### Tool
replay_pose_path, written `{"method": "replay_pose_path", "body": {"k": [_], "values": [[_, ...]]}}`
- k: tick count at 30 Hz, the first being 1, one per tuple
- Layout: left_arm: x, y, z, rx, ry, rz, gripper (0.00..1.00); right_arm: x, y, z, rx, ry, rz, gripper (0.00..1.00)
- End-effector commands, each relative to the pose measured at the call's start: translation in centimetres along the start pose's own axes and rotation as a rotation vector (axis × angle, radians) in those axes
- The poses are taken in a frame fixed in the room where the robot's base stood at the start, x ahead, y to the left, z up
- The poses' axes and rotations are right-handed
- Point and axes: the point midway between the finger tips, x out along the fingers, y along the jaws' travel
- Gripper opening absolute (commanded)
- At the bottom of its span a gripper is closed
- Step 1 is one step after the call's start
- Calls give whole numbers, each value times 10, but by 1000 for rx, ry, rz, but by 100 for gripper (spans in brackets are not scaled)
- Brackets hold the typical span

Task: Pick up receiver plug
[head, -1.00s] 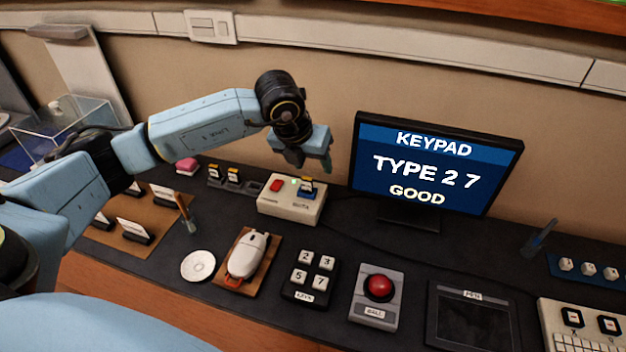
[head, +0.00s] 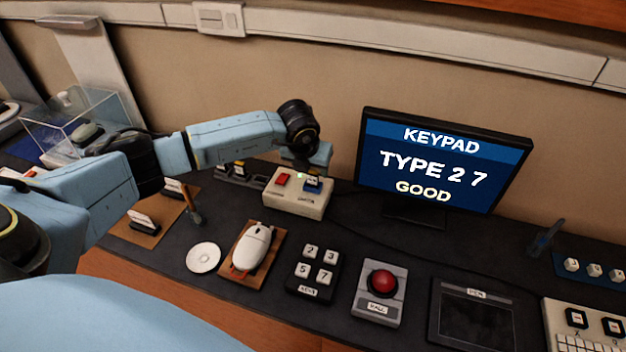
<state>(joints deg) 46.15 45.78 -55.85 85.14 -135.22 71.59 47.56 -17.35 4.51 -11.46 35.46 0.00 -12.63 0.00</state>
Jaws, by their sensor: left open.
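My right gripper is out of view.
The monitor (head: 443,160) reads "KEYPAD TYPE 2 7 GOOD" close to the gripper's right. Several small plugs in a dark holder (head: 240,175) stand left of the box. A mouse (head: 252,246), keypad (head: 314,270) and red ball unit (head: 381,292) line the front.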

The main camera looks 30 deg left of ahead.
Motion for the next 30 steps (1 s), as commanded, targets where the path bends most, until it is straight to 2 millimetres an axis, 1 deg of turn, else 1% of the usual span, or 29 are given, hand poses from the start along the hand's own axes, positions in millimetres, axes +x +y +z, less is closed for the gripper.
{"method": "replay_pose_path", "body": {"k": [1, 5, 13, 24, 30], "values": [[7, 0, 0, -2, 2, 1, 53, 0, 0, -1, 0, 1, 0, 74], [19, 0, 0, 0, 2, 0, 53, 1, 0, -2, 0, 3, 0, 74], [21, 0, 0, 1, 0, -1, 53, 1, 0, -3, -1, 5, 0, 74], [20, 0, 0, 0, 0, 0, 5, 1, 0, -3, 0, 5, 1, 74], [20, 0, 0, 0, 0, -1, 5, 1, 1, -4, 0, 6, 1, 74]]}}
